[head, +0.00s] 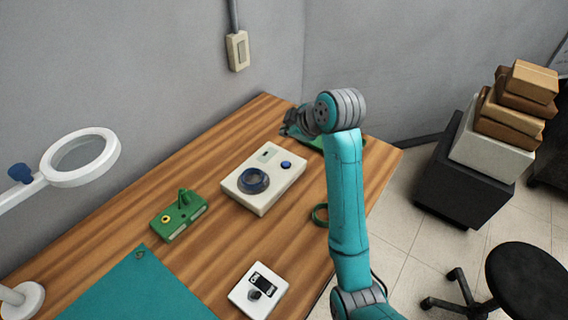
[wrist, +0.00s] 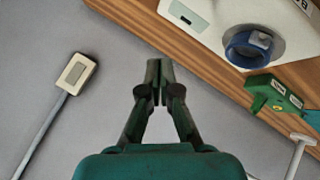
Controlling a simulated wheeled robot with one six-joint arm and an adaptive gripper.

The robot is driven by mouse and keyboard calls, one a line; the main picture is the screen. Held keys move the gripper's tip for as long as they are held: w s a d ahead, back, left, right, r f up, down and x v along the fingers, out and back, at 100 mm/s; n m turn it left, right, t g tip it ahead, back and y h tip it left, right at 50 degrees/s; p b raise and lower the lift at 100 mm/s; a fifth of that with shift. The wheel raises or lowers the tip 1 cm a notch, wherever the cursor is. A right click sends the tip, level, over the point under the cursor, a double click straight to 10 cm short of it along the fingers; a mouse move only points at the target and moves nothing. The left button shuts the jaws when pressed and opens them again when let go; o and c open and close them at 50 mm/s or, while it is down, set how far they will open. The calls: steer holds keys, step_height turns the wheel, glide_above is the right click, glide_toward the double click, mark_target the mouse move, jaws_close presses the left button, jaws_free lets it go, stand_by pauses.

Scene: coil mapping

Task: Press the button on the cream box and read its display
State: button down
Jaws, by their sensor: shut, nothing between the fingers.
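The cream box (head: 245,192) lies on the wooden table, with a blue ring-shaped part (head: 253,181), a round blue button (head: 286,164) and a small pale green display (head: 267,155). The display shows no figures I can read. In the wrist view the box (wrist: 215,30) is at the top right, cut by the edge, with its display (wrist: 188,14) and blue ring (wrist: 249,48); the button is out of view there. My gripper (wrist: 158,68) is shut and empty. In the head view it (head: 287,130) is partly hidden by my wrist, beyond the box and apart from it.
A green box with a lever (head: 180,217) and a white switch box (head: 257,292) are on the table (head: 225,235), with a teal mat (head: 140,290). A magnifier lamp (head: 112,152) stands left. A wall switch (head: 237,51) is behind. A green item beyond my arm is mostly hidden.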

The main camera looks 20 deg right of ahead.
mark_target(287, 164)
steer(key=shift+f, duration=4.45)
steer(key=shift+f, duration=0.8)
steer(key=shift+r, duration=0.85)
steer(key=shift+r, duration=2.55)
